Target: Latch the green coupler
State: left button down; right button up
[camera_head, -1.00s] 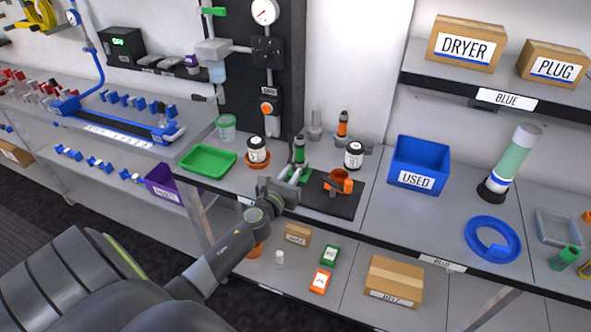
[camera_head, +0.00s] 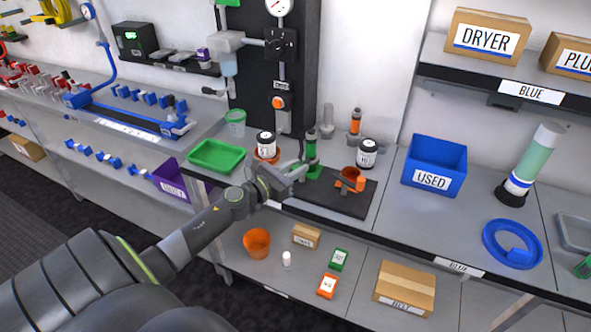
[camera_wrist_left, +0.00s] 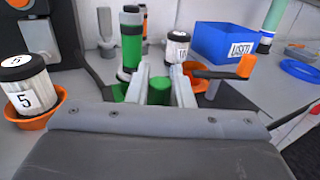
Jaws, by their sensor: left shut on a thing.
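The green coupler (camera_head: 311,152) stands upright on the dark mat, a green cylinder with a black band and green top. It also shows in the left wrist view (camera_wrist_left: 131,42), just beyond my fingers. My left gripper (camera_head: 298,173) is at its near-left side, low by the mat's edge. In the wrist view my left gripper (camera_wrist_left: 160,88) has its two pale fingers on either side of a green piece (camera_wrist_left: 158,91) and is shut on it. Whether this piece joins the coupler is hidden. My right gripper is not in view.
An orange cup-like fitting with a lever (camera_head: 349,180) sits right of the coupler on the mat (camera_head: 335,200). A numbered jar (camera_head: 266,143) in an orange dish and another jar (camera_head: 367,152) stand close by. A green tray (camera_head: 215,156) is left; a blue USED bin (camera_head: 434,164) is right.

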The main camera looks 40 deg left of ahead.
pick_arm(q)
jog(key=shift+r, duration=0.1)
jog(key=c, duration=1.3)
grip_release()
jog(key=shift+w, duration=0.1)
jog(key=shift+s+a+f+b, duration=0.15)
jog(key=shift+s+f+b, duration=0.15)
jog(key=shift+s, duration=0.25)
jog(key=s+a+b, duration=0.2)
jog(key=s+b, duration=0.7)
jog(key=s, duration=0.7)
jog(key=shift+a+r+b, duration=0.25)
jog(key=shift+a+b, duration=0.15)
